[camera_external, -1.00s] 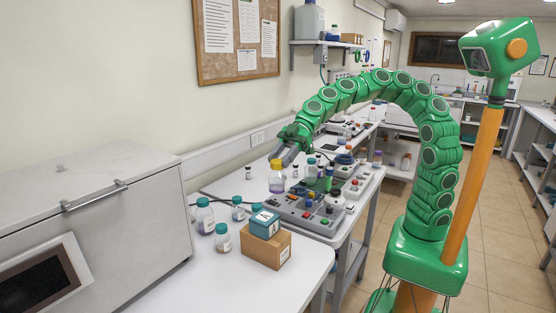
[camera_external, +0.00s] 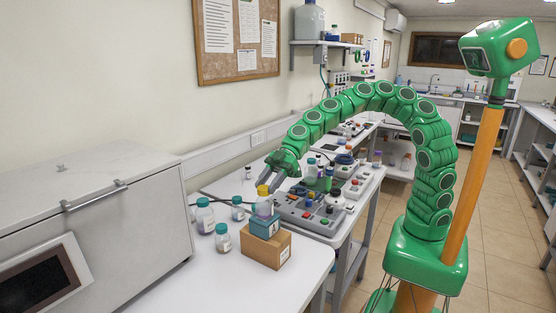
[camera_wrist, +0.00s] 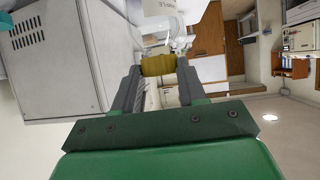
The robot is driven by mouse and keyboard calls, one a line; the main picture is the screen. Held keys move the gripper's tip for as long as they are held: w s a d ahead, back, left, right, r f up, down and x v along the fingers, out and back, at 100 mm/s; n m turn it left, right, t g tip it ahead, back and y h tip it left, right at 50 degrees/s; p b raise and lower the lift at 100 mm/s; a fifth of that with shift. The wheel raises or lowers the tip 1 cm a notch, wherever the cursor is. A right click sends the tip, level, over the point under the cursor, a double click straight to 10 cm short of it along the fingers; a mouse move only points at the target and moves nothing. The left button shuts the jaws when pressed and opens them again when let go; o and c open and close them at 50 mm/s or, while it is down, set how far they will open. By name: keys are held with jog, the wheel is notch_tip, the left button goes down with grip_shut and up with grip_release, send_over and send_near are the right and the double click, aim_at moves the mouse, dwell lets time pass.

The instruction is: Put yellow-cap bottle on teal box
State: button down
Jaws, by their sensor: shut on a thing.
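The yellow-cap bottle (camera_external: 264,206) is upright over the teal box (camera_external: 265,226) in the external view. Its base looks at or just above the box's top; I cannot tell whether it touches. My gripper (camera_external: 268,188) is shut on the bottle's yellow cap. In the wrist view the yellow cap (camera_wrist: 158,65) sits between the two fingers of my gripper (camera_wrist: 157,72), with part of the clear bottle beyond it. The teal box rests on a brown cardboard box (camera_external: 266,250) on the white bench.
Several teal-capped bottles (camera_external: 205,217) stand left of the boxes. Testing devices (camera_external: 310,215) with buttons stand behind and to the right. A large grey machine (camera_external: 85,235) fills the left. The white bench front (camera_external: 225,285) is clear.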

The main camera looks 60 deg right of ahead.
jog(key=c, duration=0.6)
grip_release()
jog(key=shift+c, duration=0.2)
jog(key=shift+d+r, duration=0.15)
jog(key=shift+d, duration=0.05)
jog(key=v, duration=1.1)
jog(key=shift+d, duration=0.3)
jog(key=shift+s+r, duration=0.1)
jog(key=shift+r, duration=0.05)
